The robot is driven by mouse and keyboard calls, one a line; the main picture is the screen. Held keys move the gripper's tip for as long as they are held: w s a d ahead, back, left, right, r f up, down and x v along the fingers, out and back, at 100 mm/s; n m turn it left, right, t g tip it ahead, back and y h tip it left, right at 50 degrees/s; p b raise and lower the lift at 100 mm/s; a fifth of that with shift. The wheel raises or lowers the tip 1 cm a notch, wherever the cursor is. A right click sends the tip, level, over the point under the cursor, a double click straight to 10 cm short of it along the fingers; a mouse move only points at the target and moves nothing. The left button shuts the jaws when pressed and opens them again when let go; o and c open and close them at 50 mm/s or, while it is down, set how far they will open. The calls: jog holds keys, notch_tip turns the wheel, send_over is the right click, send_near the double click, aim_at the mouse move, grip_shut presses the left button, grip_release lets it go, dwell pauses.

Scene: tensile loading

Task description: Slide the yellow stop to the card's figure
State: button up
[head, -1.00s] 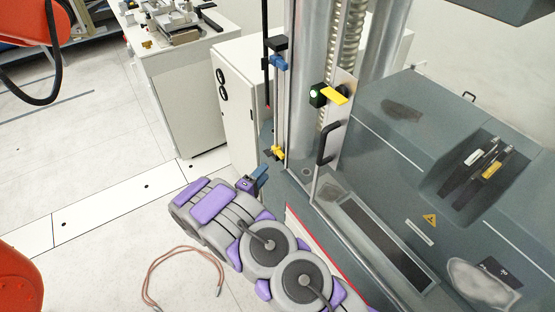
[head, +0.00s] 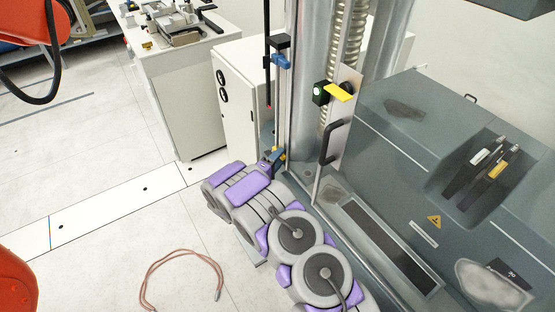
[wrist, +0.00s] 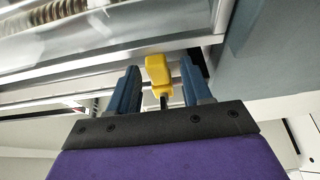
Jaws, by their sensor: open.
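The yellow stop (wrist: 158,70) shows in the wrist view between the two blue fingers of my gripper (wrist: 160,78). The fingers are apart, one on either side of it, with gaps showing. In the head view my gripper (head: 277,156) is at the lower part of the slim vertical rail on the machine's left side and mostly covers the yellow stop. A blue stop (head: 281,61) sits higher on the same rail. I cannot make out a card with a figure.
The testing machine's clear guard has a black handle (head: 330,143) and a yellow latch (head: 339,91) right of the rail. A white cabinet (head: 240,100) stands behind. A reddish cable loop (head: 180,275) lies on the floor, otherwise open at left.

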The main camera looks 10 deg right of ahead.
jog(key=shift+d, duration=0.45)
jog(key=c, duration=0.4)
jog(key=shift+a, duration=0.1)
grip_shut()
jog(key=shift+a, duration=0.1)
notch_tip(320, 180, up, 2)
jog(key=p, duration=0.2)
jog(key=shift+r+p, duration=0.15)
jog(key=shift+p, duration=0.15)
jog(key=shift+o, duration=2)
grip_release()
jog(key=shift+a, duration=0.25)
jog(key=shift+d, duration=0.1)
